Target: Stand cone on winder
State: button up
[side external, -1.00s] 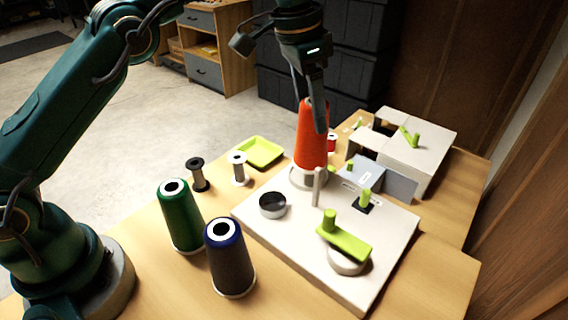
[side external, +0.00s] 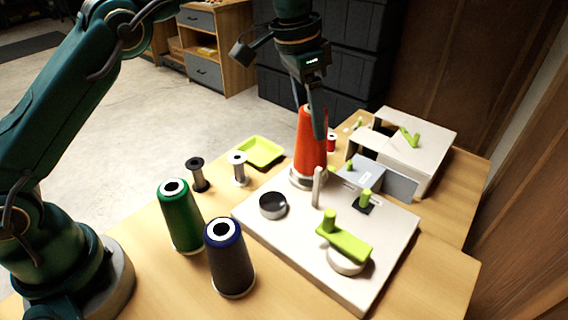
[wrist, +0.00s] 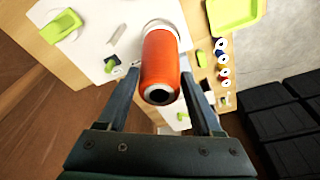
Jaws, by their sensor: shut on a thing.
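An orange-red thread cone (side external: 311,140) stands upright at the back of the white winder plate (side external: 283,246), over a round pale base (side external: 308,180). I cannot tell whether it rests fully on that base. My gripper (side external: 317,115) is shut on the cone from above, and one finger shows along its right side. In the wrist view the cone (wrist: 161,62) lies between my two fingers (wrist: 160,92), its dark top hole facing the camera. The winder also bears a grey post (side external: 317,187), a dark-topped round cup (side external: 272,205) and a lime crank (side external: 343,240).
A green cone (side external: 181,217) and a dark blue-rimmed cone (side external: 230,258) stand left of the winder. Two small spools, black (side external: 198,174) and white (side external: 238,168), stand near a lime tray (side external: 260,152). A white machine (side external: 412,146) stands at the right.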

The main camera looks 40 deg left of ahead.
jog(key=shift+f, duration=1.1)
jog(key=o, duration=1.2)
jog(key=shift+o, duration=0.2)
